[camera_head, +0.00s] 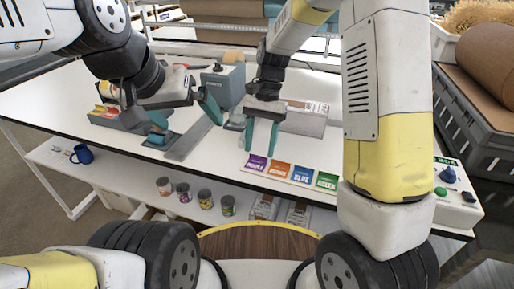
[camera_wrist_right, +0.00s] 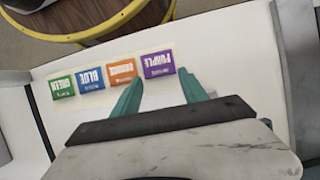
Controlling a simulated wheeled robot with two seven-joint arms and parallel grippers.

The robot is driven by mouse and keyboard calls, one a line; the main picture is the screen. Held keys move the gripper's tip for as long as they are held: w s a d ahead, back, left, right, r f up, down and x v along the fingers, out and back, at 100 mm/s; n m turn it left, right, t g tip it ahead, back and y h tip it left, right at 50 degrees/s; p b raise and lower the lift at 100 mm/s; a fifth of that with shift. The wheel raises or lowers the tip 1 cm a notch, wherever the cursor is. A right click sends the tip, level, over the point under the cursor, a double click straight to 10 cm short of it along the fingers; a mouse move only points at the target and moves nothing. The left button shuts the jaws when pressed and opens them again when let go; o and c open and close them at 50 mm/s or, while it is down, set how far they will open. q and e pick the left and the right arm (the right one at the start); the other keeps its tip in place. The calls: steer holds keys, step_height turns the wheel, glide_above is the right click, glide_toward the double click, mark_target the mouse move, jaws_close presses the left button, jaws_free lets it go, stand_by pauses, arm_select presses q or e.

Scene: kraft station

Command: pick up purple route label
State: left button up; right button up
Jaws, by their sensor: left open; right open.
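The purple route label (camera_head: 256,163) is the leftmost of a row of coloured labels near the white table's front edge. In the right wrist view the purple label (camera_wrist_right: 157,64) is at the right end of the row, just beyond the fingertips and roughly between them. My right gripper (camera_head: 262,146) is open and empty, with its teal fingers pointing down above the table by the purple label. Whether the fingertips touch the table cannot be told. My left gripper (camera_head: 188,111) is open over the left part of the table, near a grey strip.
The orange label (camera_head: 279,170), blue label (camera_head: 303,175) and green label (camera_head: 327,181) lie beside the purple one. A tape dispenser (camera_head: 112,114) stands at the left, a grey-green machine (camera_head: 224,82) behind. Several cans (camera_head: 205,199) stand on the lower shelf.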

steer(key=shift+x, duration=0.85)
steer(key=c, duration=1.1)
steer(key=shift+r, duration=0.1)
